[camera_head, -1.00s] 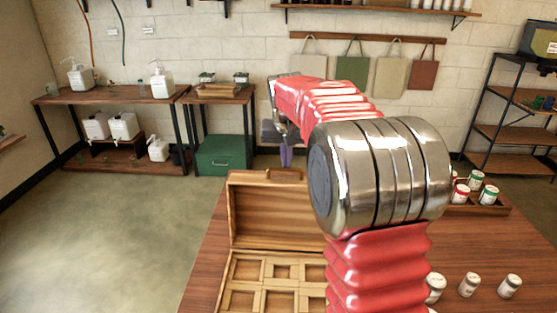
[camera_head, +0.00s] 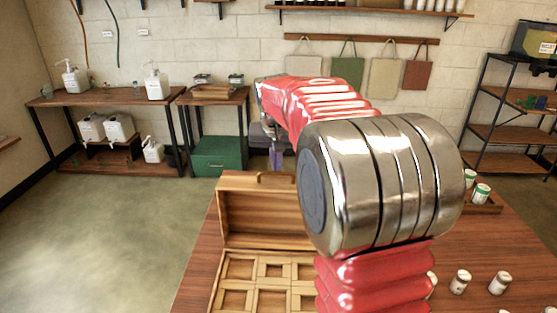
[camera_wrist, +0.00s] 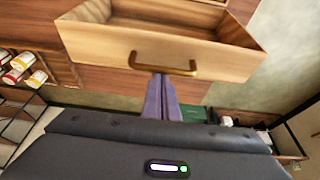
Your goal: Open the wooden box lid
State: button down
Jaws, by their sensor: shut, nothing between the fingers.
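The wooden box (camera_head: 232,272) stands on the table with its lid (camera_head: 262,212) raised, standing up at the back. The compartmented inside shows in the head view, partly hidden by my arm. The lid's handle (camera_head: 274,178) is on its upper edge; in the wrist view the lid (camera_wrist: 160,48) shows with its brass handle (camera_wrist: 163,67). My gripper (camera_head: 276,158) is behind the lid, above the handle in the head view. In the wrist view its purple fingers (camera_wrist: 160,80) are together and empty, tips close to the handle; I cannot tell whether they touch it.
Small white jars (camera_head: 460,282) stand on the table (camera_head: 500,248) to the right of my arm. A tray (camera_head: 484,204) with jars is at the back right. A green bin (camera_head: 221,156) sits under a side table (camera_head: 213,98). The floor to the left is clear.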

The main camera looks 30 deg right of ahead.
notch_tip(320, 180, up, 9)
jog(key=shift+s+a+r, duration=0.15)
jog(key=shift+s+a, duration=0.05)
jog(key=shift+s, duration=0.1)
dwell(0.7)
dwell(0.4)
